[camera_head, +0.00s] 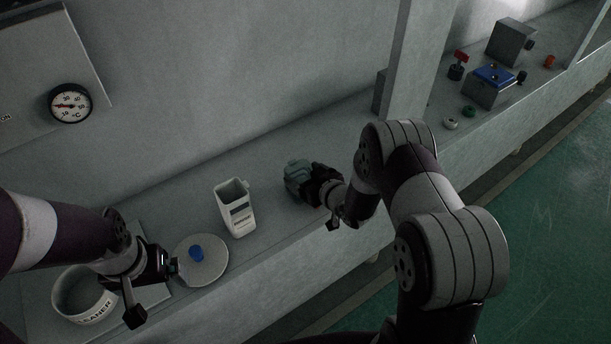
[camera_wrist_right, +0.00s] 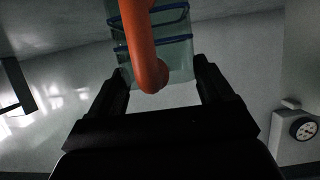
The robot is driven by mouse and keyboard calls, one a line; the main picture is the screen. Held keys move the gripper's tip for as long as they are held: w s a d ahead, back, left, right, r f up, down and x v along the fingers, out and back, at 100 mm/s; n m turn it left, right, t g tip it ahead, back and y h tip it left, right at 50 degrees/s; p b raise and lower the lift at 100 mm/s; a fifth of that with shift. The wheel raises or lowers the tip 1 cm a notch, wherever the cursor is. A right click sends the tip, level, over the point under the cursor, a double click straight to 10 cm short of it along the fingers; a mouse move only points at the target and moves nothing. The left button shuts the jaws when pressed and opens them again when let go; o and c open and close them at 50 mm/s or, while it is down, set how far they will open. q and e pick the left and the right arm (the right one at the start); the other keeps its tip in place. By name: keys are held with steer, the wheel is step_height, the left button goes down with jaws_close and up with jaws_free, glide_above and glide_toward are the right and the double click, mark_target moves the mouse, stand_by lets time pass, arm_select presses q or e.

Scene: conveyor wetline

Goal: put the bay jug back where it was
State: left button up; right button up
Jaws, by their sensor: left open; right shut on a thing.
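A grey-green jug (camera_head: 296,176) is at my right gripper (camera_head: 318,188), over the grey ledge to the right of the white container. In the right wrist view the jug (camera_wrist_right: 178,58) is see-through green with blue bands and an orange handle (camera_wrist_right: 147,50). The handle lies between the fingers of my right gripper (camera_wrist_right: 162,78), which is shut on it. I cannot tell whether the jug's base touches the ledge. My left gripper (camera_head: 174,268) is open at the left edge of a round grey lid (camera_head: 212,268) with a blue knob (camera_head: 196,253).
A white labelled open container (camera_head: 236,210) stands on the ledge (camera_head: 272,236) between the lid and jug. A round cleaner tub (camera_head: 84,301) is at lower left. A pillar (camera_head: 414,65) stands right of the jug; several fittings and a blue-topped box (camera_head: 490,88) lie beyond.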

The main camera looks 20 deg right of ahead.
steer(key=o, duration=1.3)
steer(key=shift+f, duration=0.1)
steer(key=shift+s+d+r, duration=0.1)
steer(key=shift+s+r, duration=0.05)
steer(key=shift+r, duration=0.1)
steer(key=s+d+r+m+g+h+p, duration=0.1)
steer(key=s+d+r+g+h+p, duration=0.35)
steer(key=s+r, duration=0.5)
steer(key=s+r+m+g, duration=0.1)
steer(key=s+g, duration=0.1)
steer(key=s, duration=0.3)
steer(key=s+a+r+m+g+b, duration=0.1)
steer(key=s+g, duration=0.1)
steer(key=s, duration=0.3)
steer(key=s+a+r+g+b, duration=0.1)
steer(key=s+g, duration=0.2)
steer(key=s, duration=0.2)
steer(key=shift+s+a+r+m, duration=0.1)
steer(key=shift+s+a+m, duration=0.1)
steer(key=shift+m, duration=0.2)
